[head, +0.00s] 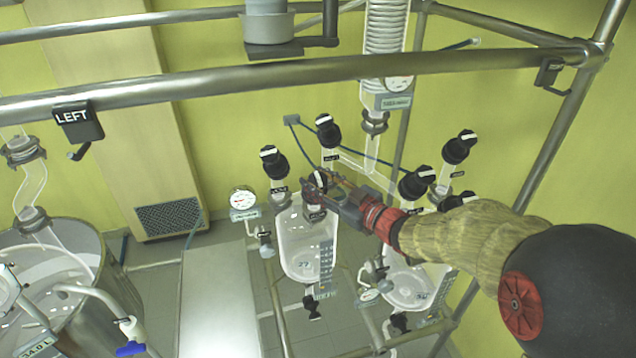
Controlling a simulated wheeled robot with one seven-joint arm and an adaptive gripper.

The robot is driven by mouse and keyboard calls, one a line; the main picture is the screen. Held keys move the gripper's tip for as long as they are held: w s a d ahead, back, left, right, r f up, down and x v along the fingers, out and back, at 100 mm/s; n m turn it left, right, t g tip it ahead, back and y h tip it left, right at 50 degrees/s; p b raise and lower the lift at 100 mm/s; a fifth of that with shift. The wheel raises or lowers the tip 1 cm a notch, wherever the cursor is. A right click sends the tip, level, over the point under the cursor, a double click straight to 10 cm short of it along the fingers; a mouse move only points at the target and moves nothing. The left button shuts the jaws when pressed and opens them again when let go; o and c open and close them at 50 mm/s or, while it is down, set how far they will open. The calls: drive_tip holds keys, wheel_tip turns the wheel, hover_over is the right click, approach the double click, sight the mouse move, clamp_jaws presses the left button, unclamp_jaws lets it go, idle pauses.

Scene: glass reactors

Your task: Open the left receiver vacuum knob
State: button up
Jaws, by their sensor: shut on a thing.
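The left receiver (305,245) is a clear glass vessel with a graduated scale, in the middle of the head view. Several black knobs with white pointer marks sit above it: one at the upper left (274,162), one at the top (327,130), and a front one (317,184). My gripper (316,186) reaches in from the right and is shut on the front knob. The fingers partly cover this knob. Its small label is too small to read, so I cannot tell whether it is the vacuum knob.
A second receiver (408,287) with more black knobs (417,183) stands to the right, partly behind my arm. A round gauge (242,199) is on the left. Steel frame bars (250,80) cross above. A large steel vessel (95,270) stands at the far left.

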sight(318, 177)
drive_tip(key=n+g+y+p, duration=0.1)
drive_tip(key=n+g, duration=0.1)
drive_tip(key=n+g+p, duration=0.1)
drive_tip(key=n, duration=0.1)
drive_tip(key=shift+w+r+g+y, duration=0.1)
drive_tip(key=shift+r+g+y, duration=0.1)
drive_tip(key=shift+g+y, duration=0.2)
drive_tip(key=shift+n+g+y+p, duration=0.3)
drive_tip(key=shift+n+g+p, duration=0.7)
drive_tip(key=shift+n+g, duration=0.15)
drive_tip(key=shift+f+n+g, duration=0.1)
drive_tip(key=shift+n+g, duration=0.15)
drive_tip(key=shift+g, duration=0.1)
drive_tip(key=o, duration=1.2)
drive_tip(key=shift+c, duration=0.2)
wheel_tip(318, 177, up, 10)
drive_tip(key=shift+f, duration=0.1)
